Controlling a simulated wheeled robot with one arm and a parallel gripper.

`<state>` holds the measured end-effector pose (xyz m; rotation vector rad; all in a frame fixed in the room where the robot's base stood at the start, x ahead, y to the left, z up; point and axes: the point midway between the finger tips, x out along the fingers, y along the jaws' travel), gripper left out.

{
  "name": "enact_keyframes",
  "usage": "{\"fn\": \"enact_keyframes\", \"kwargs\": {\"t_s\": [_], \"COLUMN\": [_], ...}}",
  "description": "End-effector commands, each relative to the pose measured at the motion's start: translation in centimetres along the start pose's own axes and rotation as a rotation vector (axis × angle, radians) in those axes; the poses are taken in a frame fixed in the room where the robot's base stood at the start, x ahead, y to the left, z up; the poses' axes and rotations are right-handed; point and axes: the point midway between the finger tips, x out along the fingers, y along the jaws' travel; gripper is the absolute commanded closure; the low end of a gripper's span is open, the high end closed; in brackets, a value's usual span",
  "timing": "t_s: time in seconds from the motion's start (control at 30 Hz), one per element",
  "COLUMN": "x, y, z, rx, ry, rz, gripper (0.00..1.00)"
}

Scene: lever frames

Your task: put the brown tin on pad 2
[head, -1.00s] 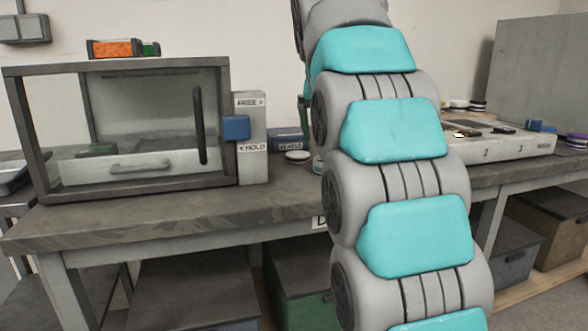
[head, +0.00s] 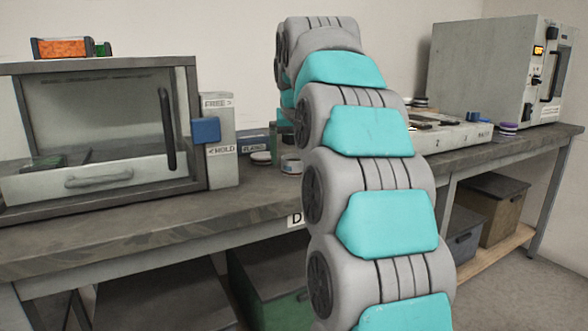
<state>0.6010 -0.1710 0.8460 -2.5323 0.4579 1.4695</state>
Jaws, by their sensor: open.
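I cannot make out a brown tin in the head view; it may be hidden behind my arm. The pale numbered panel (head: 462,138) lies on the right part of the bench, with small dark items on top. My arm covers its left part, and I cannot make out pad 2 clearly. My arm rises through the middle of the view and bends away over the bench. My gripper is hidden behind it.
A glass-fronted cabinet (head: 95,190) with a drawer stands at left; its blue slider (head: 206,131) sits between FREE and HOLD. Small round tins (head: 291,164) stand beside my arm. A grey instrument box (head: 490,70) stands at the right end. Crates (head: 491,208) sit under the bench.

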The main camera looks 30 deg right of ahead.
Motion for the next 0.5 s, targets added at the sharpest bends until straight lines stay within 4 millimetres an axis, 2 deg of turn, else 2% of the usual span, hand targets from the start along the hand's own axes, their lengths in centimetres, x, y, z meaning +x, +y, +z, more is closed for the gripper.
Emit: {"fn": "enact_keyframes", "kwargs": {"t_s": [0.1,0.33,0.5], "x": [1.23,1.31,1.32], "y": [0.06,0.06,0.05], "z": [0.07,-0.01,-0.01], "rx": [0.001,0.001,0.001], "ry": [-0.001,0.002,0.001], "rz": [0.0,0.0,0.0], "gripper": [0.0,0.01,0.2]}}
